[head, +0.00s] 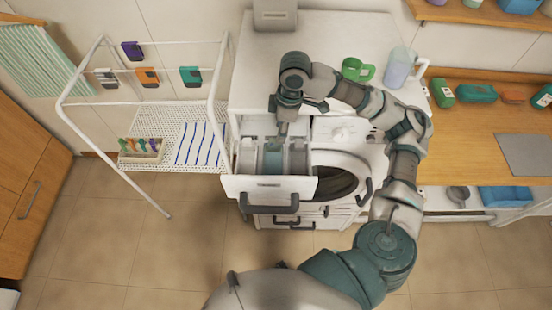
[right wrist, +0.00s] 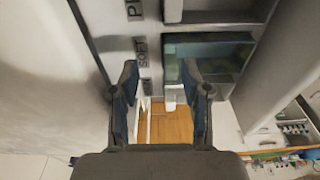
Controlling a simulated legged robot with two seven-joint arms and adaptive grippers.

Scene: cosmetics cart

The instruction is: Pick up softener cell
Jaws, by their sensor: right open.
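The softener cell is the teal insert (head: 271,163) in the middle of the pulled-out detergent drawer (head: 270,190). In the right wrist view the teal cell (right wrist: 213,40) lies ahead of the fingertips and to the right, across from a "SOFT" label (right wrist: 143,50). My right gripper (head: 282,130) points down above the drawer, close over the cell. In the right wrist view its two fingers (right wrist: 159,75) are spread with nothing between them. I cannot tell whether a fingertip touches the cell. My left gripper is not in view.
The washing machine (head: 310,95) carries a green cup (head: 357,70) and a clear jug (head: 400,68) on top. Its round door (head: 340,178) stands beside the drawer. A white drying rack (head: 200,115) is at the left, a wooden counter (head: 470,150) at the right.

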